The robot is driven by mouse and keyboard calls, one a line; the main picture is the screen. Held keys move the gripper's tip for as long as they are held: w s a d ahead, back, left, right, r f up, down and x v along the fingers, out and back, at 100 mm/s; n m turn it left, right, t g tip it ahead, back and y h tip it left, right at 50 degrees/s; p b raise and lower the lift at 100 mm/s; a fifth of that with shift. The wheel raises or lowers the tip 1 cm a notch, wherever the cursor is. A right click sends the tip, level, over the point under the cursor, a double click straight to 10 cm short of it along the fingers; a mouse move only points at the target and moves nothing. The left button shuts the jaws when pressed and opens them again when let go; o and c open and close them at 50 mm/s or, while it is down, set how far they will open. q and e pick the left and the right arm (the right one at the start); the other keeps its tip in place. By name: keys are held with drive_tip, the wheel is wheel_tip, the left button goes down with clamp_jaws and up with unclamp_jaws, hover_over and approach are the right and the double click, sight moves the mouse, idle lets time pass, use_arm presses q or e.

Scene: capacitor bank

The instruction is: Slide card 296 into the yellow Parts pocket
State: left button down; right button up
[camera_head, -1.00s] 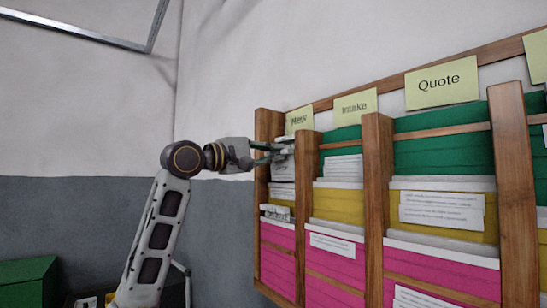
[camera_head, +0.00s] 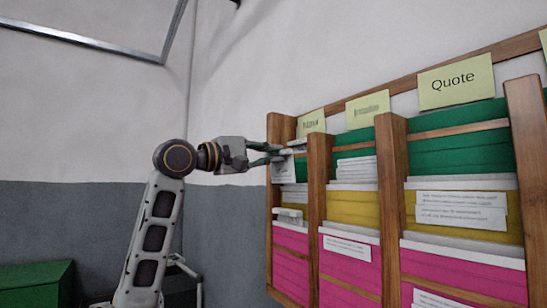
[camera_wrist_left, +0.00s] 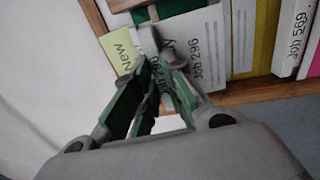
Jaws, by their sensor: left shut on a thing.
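My left gripper (camera_head: 290,152) is at the top pocket of the leftmost column, under a label that reads "New" in the wrist view. It is shut on a white card (camera_head: 284,170). In the wrist view, the fingers of my left gripper (camera_wrist_left: 156,58) are close together over white card faces; the print "Job 296" is legible on a card (camera_wrist_left: 207,48). The fingers hide part of the print, and I cannot tell how far the card sits in the pocket. No label reading Parts shows. My right gripper is not in view.
The wooden wall rack (camera_head: 394,190) has green, yellow and magenta pockets in columns, with wooden posts between them. Cards stand in several pockets. A "Quote" label (camera_head: 455,82) is above the third column. A green box (camera_head: 37,285) is at lower left.

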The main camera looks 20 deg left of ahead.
use_arm(q)
drive_tip(key=b+v, duration=0.1)
drive_tip(key=v, duration=0.5)
drive_tip(key=shift+s+a+r, duration=0.2)
drive_tip(key=shift+s+r, duration=0.05)
drive_tip(key=shift+r, duration=0.3)
idle(0.5)
idle(1.7)
